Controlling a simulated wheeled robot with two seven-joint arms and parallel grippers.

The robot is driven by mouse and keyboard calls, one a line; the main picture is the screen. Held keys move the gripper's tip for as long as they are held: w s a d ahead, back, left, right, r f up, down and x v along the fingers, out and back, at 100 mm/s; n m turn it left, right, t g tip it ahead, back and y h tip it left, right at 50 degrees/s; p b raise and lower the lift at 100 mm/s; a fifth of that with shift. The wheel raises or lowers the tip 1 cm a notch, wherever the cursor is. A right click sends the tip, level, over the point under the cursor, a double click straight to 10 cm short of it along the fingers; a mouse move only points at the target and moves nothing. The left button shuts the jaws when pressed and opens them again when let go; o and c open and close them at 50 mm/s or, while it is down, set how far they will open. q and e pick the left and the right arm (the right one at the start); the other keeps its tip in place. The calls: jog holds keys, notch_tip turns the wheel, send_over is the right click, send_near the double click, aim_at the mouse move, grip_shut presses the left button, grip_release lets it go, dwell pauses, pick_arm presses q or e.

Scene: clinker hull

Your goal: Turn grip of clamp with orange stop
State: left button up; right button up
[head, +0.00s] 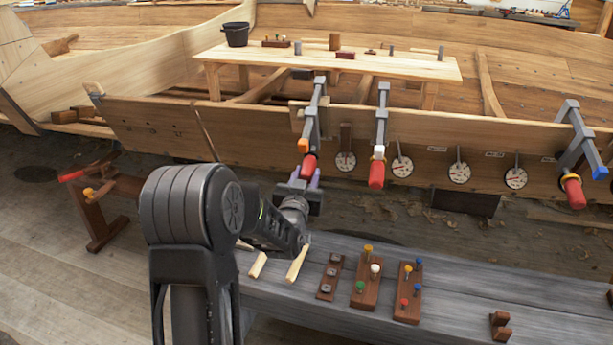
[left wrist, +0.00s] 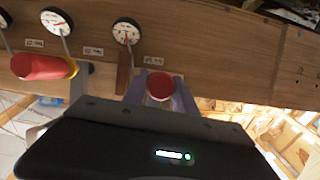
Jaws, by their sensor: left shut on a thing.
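The clamp with the orange stop (head: 303,146) hangs on the plank's top edge, left of the other two clamps. Its red grip (head: 309,165) points down and shows end-on in the left wrist view (left wrist: 160,87). My left gripper (head: 308,184) reaches up from below, its purple fingers on either side of the red grip and shut on it. The fingers also show in the left wrist view (left wrist: 160,92). The grip's lower part is partly hidden by the fingers in the head view. My right gripper is not in view.
A clamp with a white stop (head: 379,150) and one with a blue stop (head: 600,173) hang to the right. Several round dials (head: 402,167) hang along the plank (head: 250,140). The grey bench (head: 460,300) below holds wooden blocks with coloured pegs (head: 366,284).

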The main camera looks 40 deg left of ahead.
pick_arm(q)
grip_shut()
jog(key=shift+d+m+g+y+b, duration=0.1)
jog(key=shift+m+g+y+b, duration=0.35)
jog(key=shift+m+y, duration=0.6)
jog(key=m+y, duration=0.2)
jog(key=m, duration=0.1)
jog(key=shift+g+y, duration=0.35)
jog(key=o, duration=1.1)
grip_release()
